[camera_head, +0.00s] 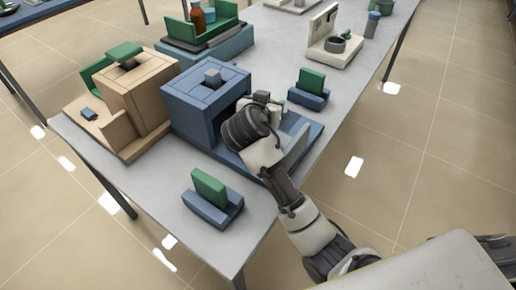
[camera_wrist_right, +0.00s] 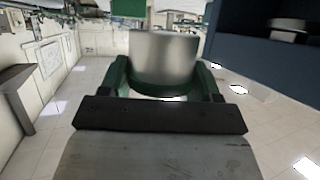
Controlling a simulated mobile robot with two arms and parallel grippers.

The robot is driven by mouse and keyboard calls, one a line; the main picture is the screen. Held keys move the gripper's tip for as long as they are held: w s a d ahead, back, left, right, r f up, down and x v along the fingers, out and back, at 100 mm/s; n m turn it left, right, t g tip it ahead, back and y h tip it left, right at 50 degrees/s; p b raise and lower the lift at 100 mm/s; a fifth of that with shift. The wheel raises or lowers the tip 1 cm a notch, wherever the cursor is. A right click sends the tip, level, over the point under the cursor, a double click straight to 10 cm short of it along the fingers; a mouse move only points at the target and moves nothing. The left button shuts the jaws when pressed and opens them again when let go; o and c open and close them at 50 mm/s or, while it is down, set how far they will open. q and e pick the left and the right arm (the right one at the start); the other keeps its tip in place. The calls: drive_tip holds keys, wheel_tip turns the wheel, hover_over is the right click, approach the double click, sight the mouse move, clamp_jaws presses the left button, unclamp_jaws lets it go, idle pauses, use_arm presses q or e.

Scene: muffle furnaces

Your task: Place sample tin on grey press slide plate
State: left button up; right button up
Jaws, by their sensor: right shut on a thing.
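The sample tin (camera_wrist_right: 165,58) is a plain metallic cylinder, upright in the right wrist view. My right gripper (camera_wrist_right: 165,82) is shut on it, with a green finger on each side. In the head view my right arm reaches to the open side of the blue box-shaped machine (camera_head: 195,110), above its blue base (camera_head: 305,130). The wrist and hand hide much of that opening, and I cannot make out the tin there. A grey round piece (camera_wrist_right: 290,27) shows in the dark blue opening at the right of the wrist view. I cannot tell whether it is the slide plate. My left gripper is not in view.
A tan machine (camera_head: 135,95) stands left of the blue one. Small blue-and-green blocks stand in front (camera_head: 212,205) and to the right (camera_head: 310,88). A white stand (camera_head: 333,50) is farther back.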

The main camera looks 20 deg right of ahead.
drive_tip(key=shift+w+a+r+b, duration=0.15)
drive_tip(key=shift+w+a+b, duration=0.15)
drive_tip(key=shift+w+a, duration=0.45)
drive_tip(key=shift+w+f, duration=0.15)
drive_tip(key=shift+f, duration=0.2)
wheel_tip(320, 180, down, 4)
drive_tip(key=shift+f, duration=2.5)
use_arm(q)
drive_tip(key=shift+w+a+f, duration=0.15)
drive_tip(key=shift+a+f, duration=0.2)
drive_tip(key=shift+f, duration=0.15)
use_arm(e)
drive_tip(key=shift+f, duration=0.1)
drive_tip(key=o, duration=1)
drive_tip(key=shift+c, duration=0.2)
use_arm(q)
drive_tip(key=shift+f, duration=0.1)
